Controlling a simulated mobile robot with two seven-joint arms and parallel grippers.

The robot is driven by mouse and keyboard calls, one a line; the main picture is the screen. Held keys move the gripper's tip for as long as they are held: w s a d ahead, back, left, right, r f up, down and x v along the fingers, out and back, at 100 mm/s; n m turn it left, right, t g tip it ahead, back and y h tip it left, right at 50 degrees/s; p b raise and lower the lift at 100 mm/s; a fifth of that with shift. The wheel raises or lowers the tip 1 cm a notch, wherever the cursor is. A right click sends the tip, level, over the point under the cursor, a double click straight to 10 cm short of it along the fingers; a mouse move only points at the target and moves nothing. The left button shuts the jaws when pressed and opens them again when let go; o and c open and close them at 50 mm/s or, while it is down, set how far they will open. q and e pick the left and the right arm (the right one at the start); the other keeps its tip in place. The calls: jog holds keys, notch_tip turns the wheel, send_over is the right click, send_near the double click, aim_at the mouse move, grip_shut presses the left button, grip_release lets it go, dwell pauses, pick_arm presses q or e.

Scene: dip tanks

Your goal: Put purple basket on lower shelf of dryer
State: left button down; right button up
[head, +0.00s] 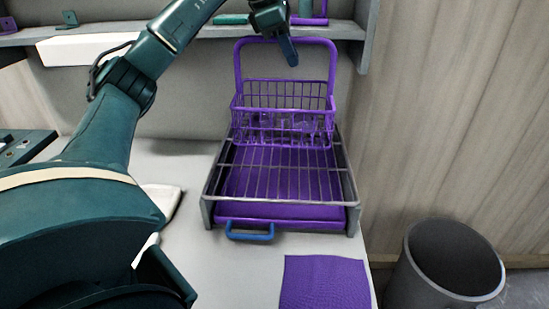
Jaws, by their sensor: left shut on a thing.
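The purple wire basket (284,97) has a tall arched handle and several small clear or purple-tinted items inside. My left gripper (288,50) reaches in from the upper left and is shut on the top bar of the handle. The basket is upright at the back of the dryer (352,190), a low grey frame with a wire upper rack. I cannot tell whether it touches the rack. Below the wires lies a purple lower level (285,212) with a blue front handle (249,231). My right gripper is not in view.
A purple cloth (325,282) lies on the counter in front. A grey bin (447,262) stands on the floor at right, beside a wood-panelled wall. A back shelf (345,30) carries teal and purple items. A white box (85,49) is at upper left.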

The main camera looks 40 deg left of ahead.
aim_at(288, 96)
pick_arm(q)
jog(key=shift+a+r, duration=0.2)
jog(key=shift+d, duration=0.1)
jog(key=shift+f, duration=4.75)
jog(key=shift+f, duration=0.1)
jog(key=shift+f, duration=0.35)
jog(key=c, duration=1.5)
grip_release()
jog(key=shift+o, duration=0.2)
